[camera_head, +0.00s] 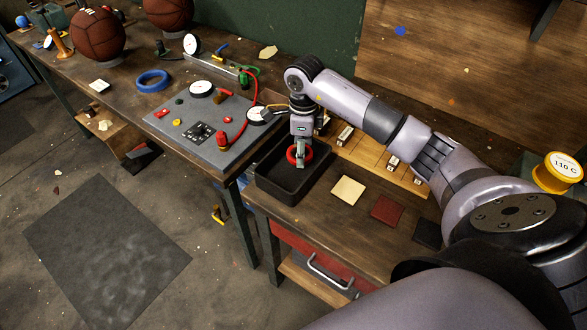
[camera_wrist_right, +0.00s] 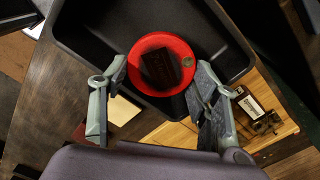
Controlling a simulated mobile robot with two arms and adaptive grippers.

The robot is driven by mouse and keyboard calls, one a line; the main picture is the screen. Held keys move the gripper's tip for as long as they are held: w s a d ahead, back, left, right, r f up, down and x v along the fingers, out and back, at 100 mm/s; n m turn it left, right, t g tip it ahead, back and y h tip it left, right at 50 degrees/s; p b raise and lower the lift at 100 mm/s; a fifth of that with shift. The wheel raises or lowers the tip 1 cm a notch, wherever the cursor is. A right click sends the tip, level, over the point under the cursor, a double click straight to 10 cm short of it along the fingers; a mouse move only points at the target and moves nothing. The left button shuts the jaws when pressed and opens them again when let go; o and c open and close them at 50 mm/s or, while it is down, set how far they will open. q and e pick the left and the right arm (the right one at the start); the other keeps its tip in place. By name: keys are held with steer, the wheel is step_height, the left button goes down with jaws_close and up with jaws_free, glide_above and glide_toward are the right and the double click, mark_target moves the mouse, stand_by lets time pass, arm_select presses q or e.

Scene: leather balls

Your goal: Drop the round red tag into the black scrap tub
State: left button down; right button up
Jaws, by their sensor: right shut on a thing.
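The round red tag (camera_head: 293,157) hangs over the black scrap tub (camera_head: 283,189) in the head view. In the right wrist view the tag (camera_wrist_right: 147,43) is a bright red disc with a dark rectangular patch and a small round spot near its edge. My right gripper (camera_head: 301,152) points down and is shut on the tag, with a finger at each side in the wrist view (camera_wrist_right: 160,72). The tub's dark inside (camera_wrist_right: 95,40) shows behind the tag. The finger contact is partly hidden in the head view. My left gripper is not in view.
A wooden rack (camera_head: 374,158) with small blocks stands right of the tub. A cream square (camera_head: 348,190) and a dark red square (camera_head: 387,210) lie in front of it. A grey panel (camera_head: 205,121) with red cables lies on the bench at left.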

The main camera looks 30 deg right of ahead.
steer(key=o, duration=0.7)
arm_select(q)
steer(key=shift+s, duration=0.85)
arm_select(e)
steer(key=o, duration=0.5)
steer(key=shift+r, duration=0.2)
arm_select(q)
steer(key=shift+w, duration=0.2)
arm_select(e)
step_height(320, 180, up, 12)
steer(key=shift+f, duration=0.15)
steer(key=shift+s+f, duration=0.1)
